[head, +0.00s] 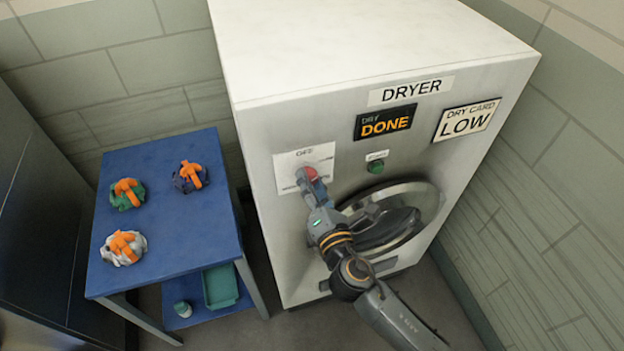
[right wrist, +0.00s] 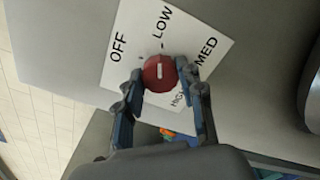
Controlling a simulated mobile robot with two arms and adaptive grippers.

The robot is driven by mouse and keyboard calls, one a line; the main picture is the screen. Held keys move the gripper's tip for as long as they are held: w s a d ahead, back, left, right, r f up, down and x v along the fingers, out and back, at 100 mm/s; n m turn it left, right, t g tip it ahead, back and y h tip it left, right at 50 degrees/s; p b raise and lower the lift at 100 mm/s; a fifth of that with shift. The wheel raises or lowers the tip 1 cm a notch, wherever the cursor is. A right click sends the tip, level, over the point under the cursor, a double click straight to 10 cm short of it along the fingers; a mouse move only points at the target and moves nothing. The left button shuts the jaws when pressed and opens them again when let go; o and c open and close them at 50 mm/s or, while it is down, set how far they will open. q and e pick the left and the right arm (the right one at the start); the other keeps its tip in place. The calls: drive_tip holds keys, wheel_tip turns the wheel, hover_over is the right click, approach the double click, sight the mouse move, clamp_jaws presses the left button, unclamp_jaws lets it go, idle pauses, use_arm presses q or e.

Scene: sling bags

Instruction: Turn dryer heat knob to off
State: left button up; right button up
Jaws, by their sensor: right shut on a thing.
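The white dryer (head: 290,230) stands in the head view with its front panel facing me. Its red heat knob (head: 308,174) sits on a white label plate (head: 289,160) at the upper left of the front. In the right wrist view the knob (right wrist: 158,70) shows a short white mark, upright in the picture, roughly in line with LOW; which end is the pointer I cannot tell. The plate (right wrist: 138,32) reads OFF, LOW, MED and HIGH. My right gripper (right wrist: 161,76) has its two fingers closed on either side of the knob. My left gripper is not in view.
A display (head: 385,122) reads DONE and a card (head: 467,120) reads LOW. A green button (head: 376,167) and the round door (head: 425,195) are close to my right arm. A blue table (head: 165,240) at left holds three bundles with orange straps.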

drive_tip(key=n, duration=0.6)
drive_tip(key=shift+r+p, duration=0.2)
drive_tip(key=shift+p, duration=0.1)
drive_tip(key=n, duration=0.6)
drive_tip(key=shift+n, duration=0.3)
drive_tip(key=o, duration=0.9)
drive_tip(key=shift+o, duration=1.4)
drive_tip(key=shift+w+a+f, duration=0.1)
drive_tip(key=shift+f, duration=0.05)
drive_tip(key=v, duration=1.2)
